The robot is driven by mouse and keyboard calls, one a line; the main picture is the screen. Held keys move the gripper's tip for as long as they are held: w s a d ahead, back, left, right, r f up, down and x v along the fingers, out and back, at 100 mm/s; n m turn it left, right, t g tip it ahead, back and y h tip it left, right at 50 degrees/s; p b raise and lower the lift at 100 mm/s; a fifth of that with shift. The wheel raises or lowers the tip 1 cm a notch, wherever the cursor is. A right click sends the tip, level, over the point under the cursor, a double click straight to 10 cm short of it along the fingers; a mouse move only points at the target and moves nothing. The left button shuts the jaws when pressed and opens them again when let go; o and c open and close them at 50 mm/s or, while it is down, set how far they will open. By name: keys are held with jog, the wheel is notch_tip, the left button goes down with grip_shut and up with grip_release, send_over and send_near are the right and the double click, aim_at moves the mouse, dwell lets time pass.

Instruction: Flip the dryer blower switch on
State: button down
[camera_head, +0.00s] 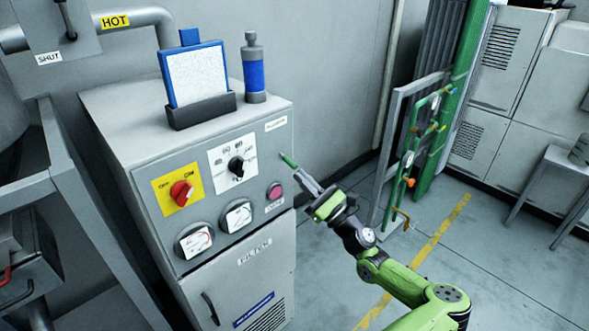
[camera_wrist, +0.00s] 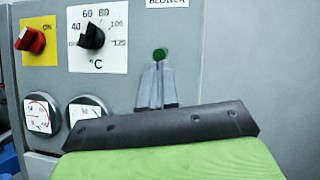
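The grey dryer control panel (camera_head: 219,208) fills the middle of the head view. The white BLOWER label (camera_head: 275,123) is at its upper right; it also shows at the top edge of the wrist view (camera_wrist: 167,3). Below it is a small green part (camera_head: 288,160), which looks like the blower switch lever; in the wrist view it is a green round spot (camera_wrist: 160,53). My gripper (camera_head: 300,172) is at this green part, its fingers close together and pointing at the panel. In the wrist view the fingertips (camera_wrist: 160,66) hide what lies behind; I cannot tell whether they grip the green part.
Left of the fingers are the temperature knob (camera_head: 236,166), the red rotary switch (camera_head: 181,192) and two gauges (camera_head: 237,216). A pink button (camera_head: 275,191) is just below. A blue-framed filter (camera_head: 196,75) and a blue bottle (camera_head: 254,70) stand on top. Floor at right is open.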

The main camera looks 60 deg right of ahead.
notch_tip(320, 180, up, 7)
jog(key=m+g+p, duration=0.1)
jog(key=g+p, duration=0.3)
jog(key=p, duration=1.2)
jog(key=shift+s, duration=0.2)
jog(key=shift+p, duration=0.35)
